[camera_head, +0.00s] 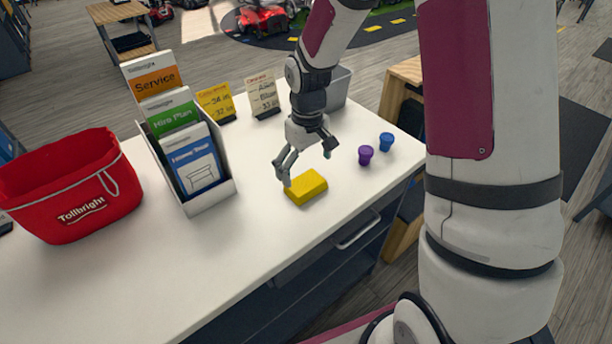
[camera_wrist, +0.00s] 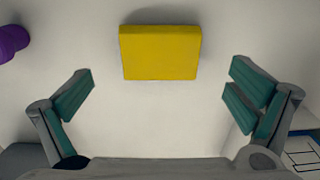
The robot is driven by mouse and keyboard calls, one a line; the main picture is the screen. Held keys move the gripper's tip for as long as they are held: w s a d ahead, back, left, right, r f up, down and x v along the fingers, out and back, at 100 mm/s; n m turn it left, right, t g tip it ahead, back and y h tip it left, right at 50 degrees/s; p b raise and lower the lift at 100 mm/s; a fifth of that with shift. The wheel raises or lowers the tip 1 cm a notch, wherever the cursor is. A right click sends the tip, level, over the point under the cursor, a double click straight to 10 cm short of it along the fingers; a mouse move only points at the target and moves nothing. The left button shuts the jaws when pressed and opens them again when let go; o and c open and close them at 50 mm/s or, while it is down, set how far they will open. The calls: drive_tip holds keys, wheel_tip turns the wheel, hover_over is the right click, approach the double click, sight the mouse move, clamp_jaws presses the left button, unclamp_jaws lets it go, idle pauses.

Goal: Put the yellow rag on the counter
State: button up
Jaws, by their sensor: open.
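The yellow rag (camera_head: 306,187) is a folded block lying flat on the white counter (camera_head: 250,245), right of the brochure holder. My gripper (camera_head: 306,166) is open and empty, just above and behind the rag in the head view. In the wrist view, the rag (camera_wrist: 160,52) lies on the white surface ahead of my open fingers (camera_wrist: 160,92), centred between them but beyond the tips. No finger appears to touch it there.
A purple cup (camera_head: 366,155) and a blue cup (camera_head: 386,142) stand right of the rag. The brochure holder (camera_head: 208,200), price cards (camera_head: 216,102), a red basket (camera_head: 70,190) and a grey bin (camera_head: 338,88) are also on the counter. The front counter surface is clear.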

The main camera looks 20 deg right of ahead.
sight(307, 182)
drive_tip(key=s+r+m+t, duration=0.1)
drive_tip(key=s+r, duration=0.3)
drive_tip(key=r, duration=0.6)
drive_tip(key=s+r+m+t, duration=0.15)
drive_tip(key=s+r, duration=0.35)
drive_tip(key=r, duration=0.5)
drive_tip(key=s+r+m+t, duration=0.1)
drive_tip(key=s+r+t, duration=0.2)
drive_tip(key=s, duration=0.9)
wheel_tip(307, 182, up, 2)
drive_tip(key=shift+s+a, duration=0.25)
drive_tip(key=shift+s, duration=0.1)
drive_tip(key=shift+d, duration=0.1)
